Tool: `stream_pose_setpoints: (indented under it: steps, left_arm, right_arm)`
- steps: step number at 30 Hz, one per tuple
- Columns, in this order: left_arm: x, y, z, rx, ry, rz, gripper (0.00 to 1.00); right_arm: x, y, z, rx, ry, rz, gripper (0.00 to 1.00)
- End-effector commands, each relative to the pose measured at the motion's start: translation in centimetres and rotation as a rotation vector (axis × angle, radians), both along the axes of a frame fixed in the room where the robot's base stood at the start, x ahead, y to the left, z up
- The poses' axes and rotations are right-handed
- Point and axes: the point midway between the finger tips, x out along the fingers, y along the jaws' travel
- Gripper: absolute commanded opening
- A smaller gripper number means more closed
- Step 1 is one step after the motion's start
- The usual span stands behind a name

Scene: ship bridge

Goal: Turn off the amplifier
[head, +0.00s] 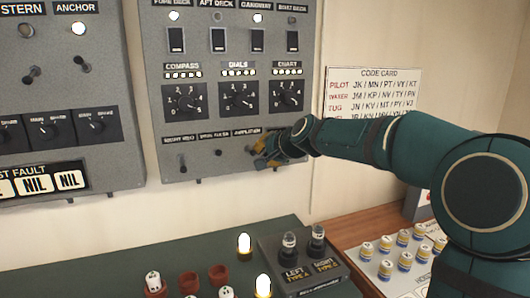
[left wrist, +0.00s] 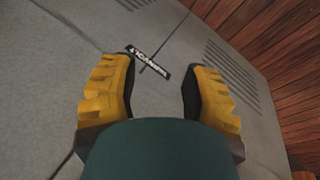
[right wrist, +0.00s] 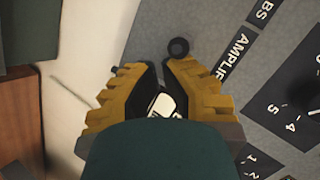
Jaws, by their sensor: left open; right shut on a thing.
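The amplifier label (head: 247,132) is at the bottom right of the grey switch panel (head: 225,110); it also shows in part in the right wrist view (right wrist: 230,58). My right gripper (head: 266,154) is at the panel just below this label and hides the switch there in the head view.
A dark round knob (right wrist: 178,47) sits just beyond the right fingertips. A code card (head: 375,95) hangs right of the panel. Below are a dark console (head: 200,255) with lit bulbs and red sockets, and several blue-and-yellow caps (head: 385,268). A labelled plate (left wrist: 150,62) lies ahead of my left gripper.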

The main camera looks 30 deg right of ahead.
Motion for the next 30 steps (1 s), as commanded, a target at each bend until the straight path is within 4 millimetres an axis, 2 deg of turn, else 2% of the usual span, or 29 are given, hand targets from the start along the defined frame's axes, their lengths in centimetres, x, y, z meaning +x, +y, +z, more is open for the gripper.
stream_pose_setpoints:
  steps: [6,30]
  left_arm:
    - [0.11,0.01,-0.51,0.0,-0.003,0.001,0.47]
    - [0.21,0.03,-1.04,0.001,-0.006,0.001,0.47]
  right_arm:
    - [0.05,0.37,-0.66,0.002,0.003,0.008,0.0]
    - [0.14,0.52,-1.22,0.002,0.003,0.011,0.0]
